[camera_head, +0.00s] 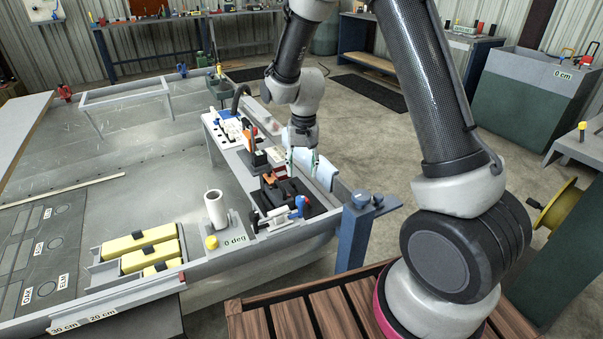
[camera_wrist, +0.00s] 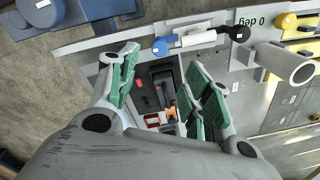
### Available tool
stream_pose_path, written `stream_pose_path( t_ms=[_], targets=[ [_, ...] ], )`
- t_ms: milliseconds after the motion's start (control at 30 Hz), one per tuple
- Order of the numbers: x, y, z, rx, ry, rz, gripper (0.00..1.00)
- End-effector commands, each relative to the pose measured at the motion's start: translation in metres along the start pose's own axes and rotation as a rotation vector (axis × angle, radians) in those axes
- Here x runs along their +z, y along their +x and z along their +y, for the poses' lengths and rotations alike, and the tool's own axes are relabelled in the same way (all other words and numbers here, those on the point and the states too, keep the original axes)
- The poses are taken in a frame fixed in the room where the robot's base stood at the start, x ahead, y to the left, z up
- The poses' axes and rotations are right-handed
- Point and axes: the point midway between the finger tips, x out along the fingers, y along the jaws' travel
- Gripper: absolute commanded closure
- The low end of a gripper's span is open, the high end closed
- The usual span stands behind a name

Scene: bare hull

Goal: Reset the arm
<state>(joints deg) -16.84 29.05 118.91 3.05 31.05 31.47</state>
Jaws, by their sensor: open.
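My gripper (camera_head: 302,163) hangs from my grey arm above the narrow metal shelf at the hull's edge, fingers pointing down. In the wrist view my gripper (camera_wrist: 162,75) shows its two green-padded fingers spread apart, with nothing held between them. A black block-like item (camera_head: 287,194) lies below the fingers; in the wrist view this black item (camera_wrist: 158,88) shows in the gap between them. The gripper appears apart from it. An orange piece (camera_head: 270,177) sits by the black item. The item's far side is partly hidden by the fingers.
A white cylinder (camera_head: 215,208), yellow bars (camera_head: 150,262) and a blue-ended tool (camera_head: 300,207) stand near the shelf's front. A blue post (camera_head: 355,232) rises at its right corner. The hull floor at left is mostly open.

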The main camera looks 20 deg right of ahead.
Motion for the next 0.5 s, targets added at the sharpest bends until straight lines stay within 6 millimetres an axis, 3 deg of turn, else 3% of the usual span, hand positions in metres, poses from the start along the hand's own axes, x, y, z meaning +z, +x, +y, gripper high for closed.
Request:
stream_pose_path(
  t_ms=[333,467,500],
  targets=[
    [0.003,0.0,0.002,0.009,-0.051,-0.015,0.51],
    [0.036,0.004,0.025,0.064,-0.177,-0.116,0.51],
    [0.049,-0.005,0.034,0.075,-0.222,-0.142,0.51]
  ],
)
